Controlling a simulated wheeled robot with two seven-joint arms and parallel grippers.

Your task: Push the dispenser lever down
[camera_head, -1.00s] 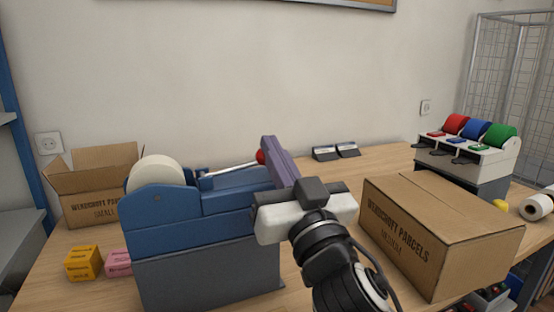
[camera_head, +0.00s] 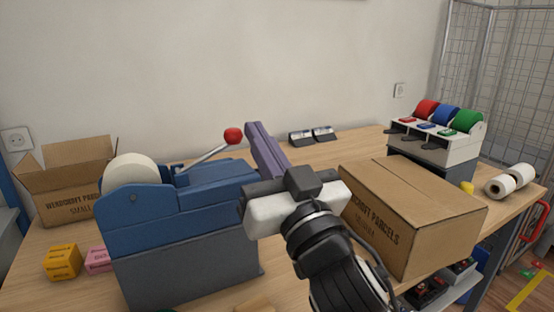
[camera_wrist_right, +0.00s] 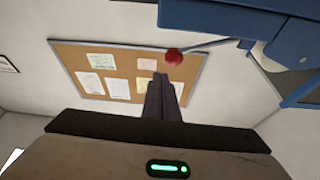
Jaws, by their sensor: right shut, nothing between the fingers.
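The blue tape dispenser (camera_head: 180,208) stands on the counter at left, on a grey base, with a white roll. Its lever (camera_head: 205,157) slants up to the right and ends in a red knob (camera_head: 233,135). My right gripper (camera_head: 255,127) is shut and empty, its purple fingers just right of the knob with a small gap. In the right wrist view the knob (camera_wrist_right: 174,57) shows just beyond the tips of my shut fingers (camera_wrist_right: 161,78), and part of the blue dispenser (camera_wrist_right: 235,18) is at the top. My left gripper is not in view.
A medium parcel box (camera_head: 415,215) stands right of my right arm. An open small box (camera_head: 68,185) is behind the dispenser at left; yellow (camera_head: 62,261) and pink (camera_head: 98,260) blocks lie before it. A three-roll dispenser (camera_head: 435,140) stands at far right.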

